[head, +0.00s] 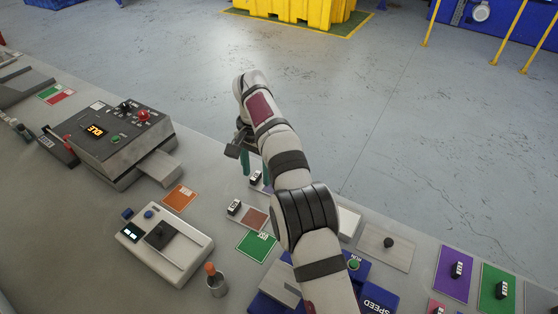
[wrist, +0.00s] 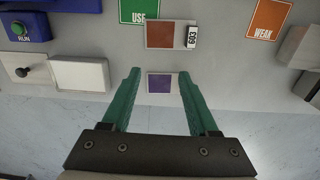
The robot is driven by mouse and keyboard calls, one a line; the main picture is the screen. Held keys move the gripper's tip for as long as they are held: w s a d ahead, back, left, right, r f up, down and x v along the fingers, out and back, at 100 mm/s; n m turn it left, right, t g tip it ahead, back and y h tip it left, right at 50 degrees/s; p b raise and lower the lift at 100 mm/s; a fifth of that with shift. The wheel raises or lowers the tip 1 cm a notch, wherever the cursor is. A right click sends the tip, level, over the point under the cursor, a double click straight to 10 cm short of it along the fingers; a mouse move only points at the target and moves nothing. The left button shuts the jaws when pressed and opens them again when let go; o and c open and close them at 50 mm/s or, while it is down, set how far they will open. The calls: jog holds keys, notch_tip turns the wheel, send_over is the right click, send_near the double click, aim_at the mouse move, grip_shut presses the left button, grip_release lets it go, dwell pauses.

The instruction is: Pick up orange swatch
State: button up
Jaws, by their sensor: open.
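A brownish-orange swatch (head: 255,218) on a pale card lies on the bench, left of my arm in the head view. It also shows in the wrist view (wrist: 166,35), beyond my fingertips, with a tag marked 603 at its right edge. My gripper (head: 256,176) is open and empty, its green fingers pointing down. In the wrist view, a purple swatch (wrist: 160,84) shows between the fingers (wrist: 159,74). My arm partly hides that swatch's place in the head view. An orange card marked WEAK (head: 180,197) lies farther left.
A green card (head: 256,244) marked USE lies beside the orange swatch. A white device (head: 178,258) and a small bottle (head: 215,281) stand at the lower left. A grey control box (head: 112,125) with a red button stands behind. Purple (head: 453,274) and green (head: 497,289) cards lie right.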

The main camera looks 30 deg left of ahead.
send_over(232, 208)
jog(key=shift+n, duration=0.4)
notch_tip(232, 208, down, 7)
jog(key=shift+f, duration=0.1)
notch_tip(232, 208, down, 7)
jog(key=shift+r, duration=0.1)
grip_shut()
